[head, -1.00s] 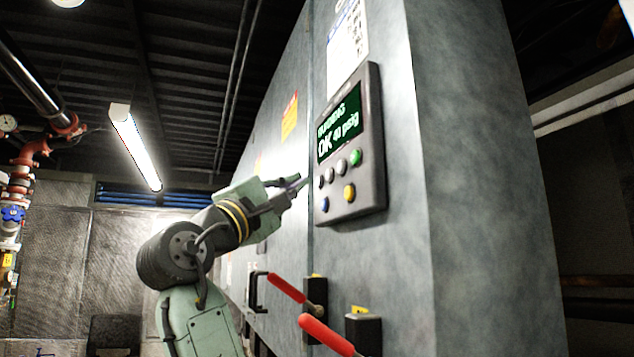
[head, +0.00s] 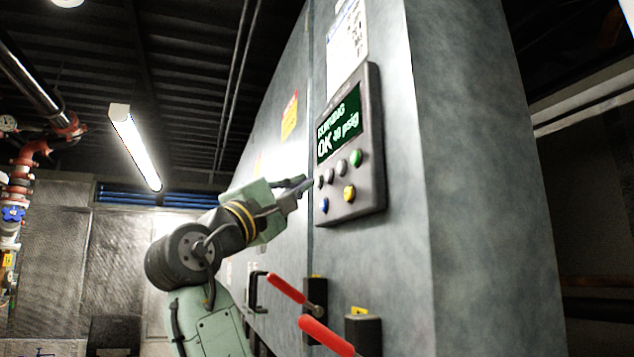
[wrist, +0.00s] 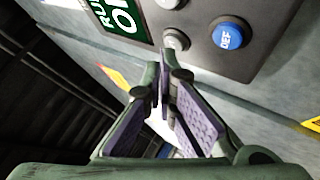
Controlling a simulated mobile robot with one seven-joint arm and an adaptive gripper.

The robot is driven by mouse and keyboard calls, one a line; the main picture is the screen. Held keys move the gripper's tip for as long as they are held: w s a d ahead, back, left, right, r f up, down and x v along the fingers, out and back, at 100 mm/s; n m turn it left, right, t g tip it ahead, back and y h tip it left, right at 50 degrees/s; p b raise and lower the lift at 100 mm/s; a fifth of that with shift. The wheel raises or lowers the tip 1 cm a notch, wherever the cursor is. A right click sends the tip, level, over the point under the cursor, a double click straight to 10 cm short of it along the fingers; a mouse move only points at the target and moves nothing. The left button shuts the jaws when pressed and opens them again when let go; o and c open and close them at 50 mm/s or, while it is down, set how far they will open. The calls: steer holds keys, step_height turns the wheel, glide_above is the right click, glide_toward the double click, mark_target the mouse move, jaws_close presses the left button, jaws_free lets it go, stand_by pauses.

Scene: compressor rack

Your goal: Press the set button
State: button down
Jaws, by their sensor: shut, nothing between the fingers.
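The control panel (head: 376,200) is a dark grey box on the cabinet front with a green display. Below the display is a row of grey, pale and green buttons, with a blue button (head: 324,205) and a yellow button (head: 349,193) lower down. In the wrist view the blue button (wrist: 228,37) has a short white label, hard to read surely. A grey button (wrist: 176,40) lies just ahead of my fingertips there. My gripper (head: 307,183) is shut and empty, at the panel's left edge near the leftmost grey button. Contact cannot be told.
Two red-handled levers (head: 326,335) stick out from the cabinet below the panel. A dark door handle (head: 256,292) is left of them, below my arm. The cabinet (head: 465,200) fills the right side. Red and blue pipe fittings (head: 15,214) stand far left.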

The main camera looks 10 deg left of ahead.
steer(key=shift+w+d, duration=0.25)
steer(key=shift+d, duration=0.1)
stand_by(1.0)
steer(key=shift+s+a, duration=0.5)
steer(key=shift+a, duration=0.15)
steer(key=s+a, duration=0.2)
steer(key=a+p, duration=0.1)
steer(key=a, duration=0.1)
steer(key=shift+s+a, duration=0.1)
steer(key=shift+s, duration=0.3)
stand_by(0.8)
